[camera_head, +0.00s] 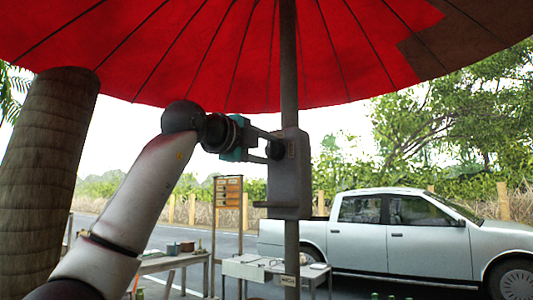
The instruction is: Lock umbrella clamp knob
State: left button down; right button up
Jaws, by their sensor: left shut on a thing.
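The umbrella has a red canopy (230,50) overhead and a grey upright pole (289,60). A grey box-shaped clamp (290,185) sits around the pole, with a short dark bar sticking out to the left at its lower end. A small black knob (276,150) is on the upper left of the clamp. My left gripper (271,147) reaches in from the left and is shut on the knob, one finger above it and one below. The fingers partly hide the knob, so its turn angle cannot be read. My right gripper is not in view.
A thick palm trunk (45,180) stands at the left. Tables (275,270) and a wooden sign board (228,192) stand behind and below the clamp. A silver pickup truck (400,240) is parked at the right. The air right of the pole is free.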

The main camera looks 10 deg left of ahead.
pick_arm(q)
jog(key=shift+a+n, duration=0.1)
jog(key=shift+n, duration=0.5)
jog(key=shift+c, duration=1.6)
grip_release()
jog(key=shift+s, duration=0.15)
jog(key=shift+s+a+b, duration=0.15)
jog(key=shift+s+b, duration=0.1)
jog(key=shift+b, duration=0.15)
jog(key=b+v, duration=0.4)
jog(key=v, duration=1)
jog(key=shift+s, duration=0.2)
jog(key=shift+w+f, duration=0.1)
